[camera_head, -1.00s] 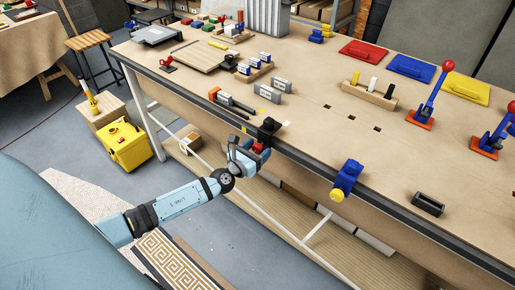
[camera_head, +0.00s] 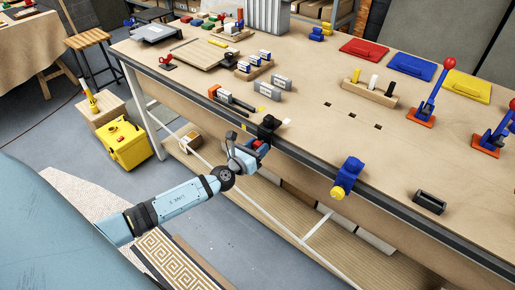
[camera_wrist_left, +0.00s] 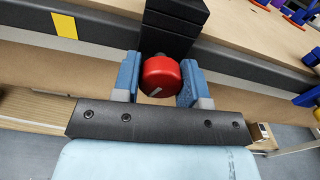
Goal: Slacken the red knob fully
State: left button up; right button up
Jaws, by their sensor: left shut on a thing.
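The red knob (camera_wrist_left: 160,76) sticks out from a black clamp block (camera_wrist_left: 174,27) on the workbench's front edge. A pale mark shows on the knob's face. My left gripper (camera_wrist_left: 159,82) has its two blue fingers on either side of the knob, shut on it. In the head view my left gripper (camera_head: 250,152) is at the bench edge, and it mostly hides the knob. The black clamp (camera_head: 268,129) shows just above it there. My right gripper is in neither view.
A blue clamp (camera_head: 348,172) with a yellow knob (camera_head: 338,194) sits further right on the same edge. The bench top (camera_head: 310,135) holds blocks, coloured plates and red-knobbed levers. A yellow case (camera_head: 127,146) stands on the floor at left.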

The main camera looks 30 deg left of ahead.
pick_arm(q)
jog(key=shift+f+n+b, duration=0.2)
jog(key=shift+n+b, duration=0.55)
jog(key=shift+n, duration=0.45)
jog(key=n+b, duration=0.1)
jog(key=n, duration=0.1)
jog(key=shift+r+n, duration=0.1)
jog(key=shift+n, duration=0.3)
jog(key=shift+d+n, duration=0.1)
jog(key=shift+n, duration=0.8)
jog(key=n, duration=0.3)
jog(key=shift+r+n+b, duration=0.15)
jog(key=shift+n+b, duration=0.15)
jog(key=shift+b, duration=0.05)
jog(key=n, duration=0.3)
jog(key=shift+n, duration=0.3)
jog(key=n+p, duration=0.1)
jog(key=n, duration=0.2)
jog(key=shift+r+n+p, duration=0.15)
jog(key=shift+n+p, duration=0.15)
jog(key=shift+p, duration=0.05)
jog(key=n+p, duration=0.2)
jog(key=n, duration=0.2)
jog(key=shift+n, duration=0.4)
